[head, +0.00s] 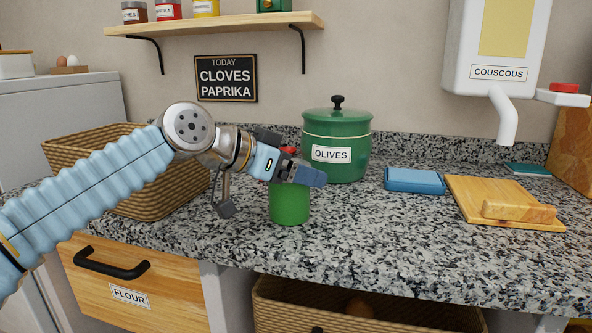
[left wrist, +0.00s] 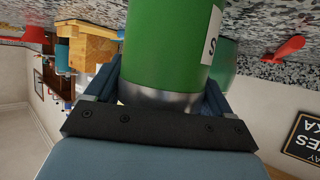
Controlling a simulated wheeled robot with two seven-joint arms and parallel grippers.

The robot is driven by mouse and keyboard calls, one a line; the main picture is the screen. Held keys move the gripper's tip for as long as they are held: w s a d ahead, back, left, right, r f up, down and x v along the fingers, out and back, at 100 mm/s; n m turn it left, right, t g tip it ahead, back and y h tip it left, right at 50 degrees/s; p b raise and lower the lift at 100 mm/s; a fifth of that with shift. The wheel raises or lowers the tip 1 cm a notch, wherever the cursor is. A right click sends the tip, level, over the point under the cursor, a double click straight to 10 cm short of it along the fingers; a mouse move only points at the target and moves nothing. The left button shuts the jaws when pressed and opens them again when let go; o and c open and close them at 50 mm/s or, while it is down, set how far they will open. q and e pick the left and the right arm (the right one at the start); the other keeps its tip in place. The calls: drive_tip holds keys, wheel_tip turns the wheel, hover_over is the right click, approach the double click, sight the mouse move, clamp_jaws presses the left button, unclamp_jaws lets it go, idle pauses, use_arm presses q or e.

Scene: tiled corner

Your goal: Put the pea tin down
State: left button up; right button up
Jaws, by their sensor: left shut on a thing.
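The pea tin is a green can (head: 289,206) at the middle of the granite counter. In the left wrist view the green can (left wrist: 168,40) has a silver rim and a white label at its right edge, only partly readable. My left gripper (head: 290,174) is shut on the tin near its top, with blue fingers on either side. The tin stands about upright. Its base is at or just above the counter; I cannot tell whether it touches. My right gripper is not in view.
A green OLIVES jar (head: 337,142) stands close behind the tin. A wicker basket (head: 150,192) is to the left. A blue box (head: 414,181) and wooden board (head: 490,205) are to the right. A red thing (head: 288,150) is partly hidden behind my gripper. The counter front right is clear.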

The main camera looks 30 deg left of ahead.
use_arm(q)
drive_tip(key=shift+r, duration=0.1)
drive_tip(key=o, duration=1.3)
drive_tip(key=v, duration=1.2)
drive_tip(key=shift+s, duration=0.1)
